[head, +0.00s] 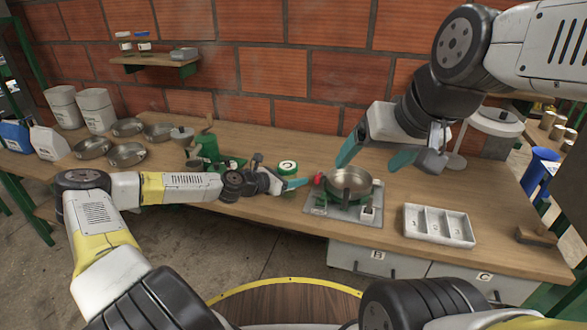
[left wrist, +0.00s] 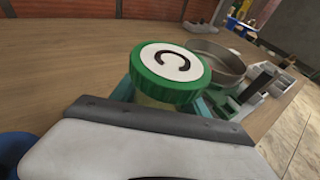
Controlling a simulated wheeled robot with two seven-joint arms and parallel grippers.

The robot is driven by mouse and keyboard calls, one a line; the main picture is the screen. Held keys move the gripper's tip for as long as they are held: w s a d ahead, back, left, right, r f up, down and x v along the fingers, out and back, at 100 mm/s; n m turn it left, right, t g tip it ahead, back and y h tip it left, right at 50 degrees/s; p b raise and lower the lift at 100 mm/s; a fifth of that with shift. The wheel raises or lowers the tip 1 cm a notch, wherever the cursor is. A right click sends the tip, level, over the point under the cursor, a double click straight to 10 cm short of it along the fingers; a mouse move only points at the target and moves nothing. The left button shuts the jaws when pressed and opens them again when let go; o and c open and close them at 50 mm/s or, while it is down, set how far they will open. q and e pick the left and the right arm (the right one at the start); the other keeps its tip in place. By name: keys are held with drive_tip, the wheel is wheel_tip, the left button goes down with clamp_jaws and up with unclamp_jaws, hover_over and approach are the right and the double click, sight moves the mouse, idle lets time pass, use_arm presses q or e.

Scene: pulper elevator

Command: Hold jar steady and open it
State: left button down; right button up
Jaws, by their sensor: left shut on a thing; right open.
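The jar has a green lid with a white top and a black letter C. Its lid (left wrist: 170,67) fills the middle of the left wrist view, and the jar also shows in the head view (head: 288,167). My left gripper (head: 292,184) is shut on the jar, with teal fingers around its body below the lid. The lid is on the jar. Most of the jar body is hidden by the gripper. My right gripper (head: 375,155) is open and empty, above and to the right of the jar, over the far side of the metal pan.
A metal pan (head: 349,180) on a green-framed stand sits right of the jar. A white divided tray (head: 438,225) lies further right. A green hand-cranked machine (head: 207,148) and several metal bowls (head: 127,154) stand left. The table front (head: 440,258) has drawers below.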

use_arm(q)
drive_tip(key=shift+f, duration=0.3)
drive_tip(key=shift+f, duration=0.1)
drive_tip(key=c, duration=0.6)
unclamp_jaws()
drive_tip(key=shift+o, duration=0.2)
